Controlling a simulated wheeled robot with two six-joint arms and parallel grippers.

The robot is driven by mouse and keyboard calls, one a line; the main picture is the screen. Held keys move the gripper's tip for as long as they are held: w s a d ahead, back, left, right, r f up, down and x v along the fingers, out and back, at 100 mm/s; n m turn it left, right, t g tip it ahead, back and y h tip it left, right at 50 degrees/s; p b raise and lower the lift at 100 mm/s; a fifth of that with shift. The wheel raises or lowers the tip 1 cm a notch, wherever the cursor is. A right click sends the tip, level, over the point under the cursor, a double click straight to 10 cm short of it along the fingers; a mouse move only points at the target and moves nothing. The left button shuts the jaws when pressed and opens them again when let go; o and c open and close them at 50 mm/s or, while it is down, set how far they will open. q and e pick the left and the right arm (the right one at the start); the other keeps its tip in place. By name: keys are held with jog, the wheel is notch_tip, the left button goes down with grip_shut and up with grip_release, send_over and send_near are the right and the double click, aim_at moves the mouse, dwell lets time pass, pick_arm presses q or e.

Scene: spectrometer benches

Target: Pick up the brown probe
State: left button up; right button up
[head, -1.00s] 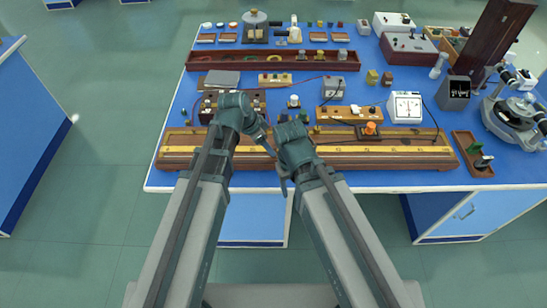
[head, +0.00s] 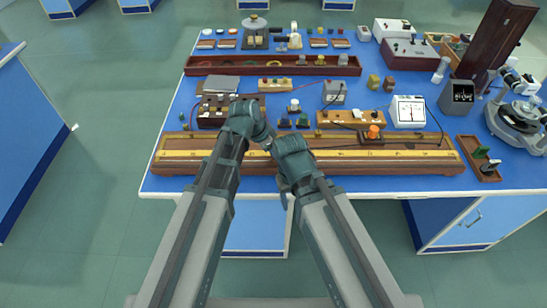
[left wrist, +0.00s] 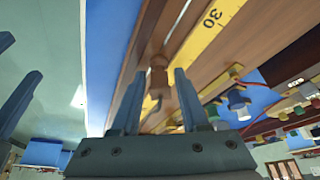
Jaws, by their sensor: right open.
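In the left wrist view a short brown piece with a thin grey tip, which looks like the brown probe (left wrist: 158,78), lies by the wooden board beside the yellow scale. My left gripper (left wrist: 157,88) is open; its two fingers stand apart with the probe seen between them, and I see no contact. In the head view my left gripper's fingers are not clear, and I cannot make out the probe near the two hands. My right gripper (head: 276,165) is open over the front of the long scale board (head: 390,156), close beside the left hand.
The blue bench (head: 210,184) is crowded: a dark terminal box (head: 212,118), a long brown tray (head: 205,66), a white meter (head: 407,110), an orange-knobbed piece (head: 373,132) and a small brown tray (head: 470,144). A narrow strip along the front edge is clear.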

pick_arm(q)
grip_shut()
notch_tip(320, 180, up, 10)
jog(key=p, duration=1)
jog(key=f+b, duration=0.9)
jog(key=shift+s+f, duration=0.1)
jog(key=shift+s, duration=0.15)
